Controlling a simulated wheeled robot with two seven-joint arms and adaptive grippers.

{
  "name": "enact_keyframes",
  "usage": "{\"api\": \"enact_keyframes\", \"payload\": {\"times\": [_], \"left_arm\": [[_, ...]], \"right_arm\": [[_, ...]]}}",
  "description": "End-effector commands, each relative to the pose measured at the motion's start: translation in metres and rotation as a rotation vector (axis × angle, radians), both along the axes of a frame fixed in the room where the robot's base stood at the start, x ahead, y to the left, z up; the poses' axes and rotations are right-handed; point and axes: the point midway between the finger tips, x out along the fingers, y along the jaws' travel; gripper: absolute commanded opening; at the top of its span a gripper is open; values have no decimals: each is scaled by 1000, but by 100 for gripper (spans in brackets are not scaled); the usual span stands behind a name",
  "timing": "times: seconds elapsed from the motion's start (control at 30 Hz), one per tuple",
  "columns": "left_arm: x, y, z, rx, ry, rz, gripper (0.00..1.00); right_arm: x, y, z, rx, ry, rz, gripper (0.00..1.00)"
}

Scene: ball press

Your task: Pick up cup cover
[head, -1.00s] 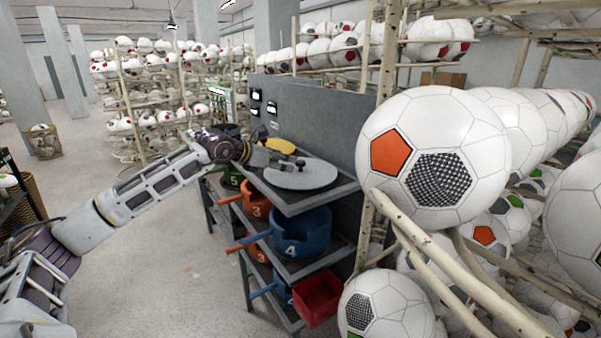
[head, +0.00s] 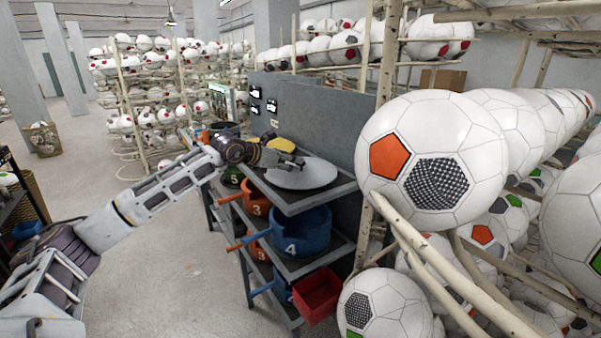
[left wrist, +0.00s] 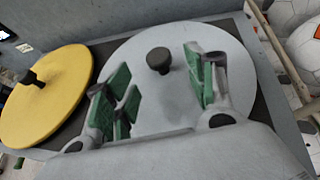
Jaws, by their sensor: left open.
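A round grey cup cover (head: 302,176) lies flat on the top shelf of the metal rack. It also shows in the left wrist view (left wrist: 160,100), with a dark knob (left wrist: 159,60) in its middle. A yellow round cover (left wrist: 48,95) with a dark knob lies to its left; in the head view it shows partly behind my arm (head: 283,144). My left gripper (head: 295,160) is open above the grey cover. In the left wrist view its green-padded fingers (left wrist: 165,85) are spread, with the knob beyond and between their tips. The right gripper is not in view.
The rack (head: 290,206) has lower shelves with a blue cup (head: 302,235) marked 4, orange cups (head: 256,203) and a red box (head: 318,297). A wooden ball rack (head: 440,250) full of footballs stands close at the right.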

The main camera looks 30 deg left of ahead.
Motion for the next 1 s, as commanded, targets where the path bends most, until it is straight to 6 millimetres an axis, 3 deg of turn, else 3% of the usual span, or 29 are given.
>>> {"api": "enact_keyframes", "payload": {"times": [0.5,1.0], "left_arm": [[35,-11,-12,-2,1,1,55],[38,-12,-15,-1,0,0,55]], "right_arm": [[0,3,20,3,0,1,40],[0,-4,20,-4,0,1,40]]}}
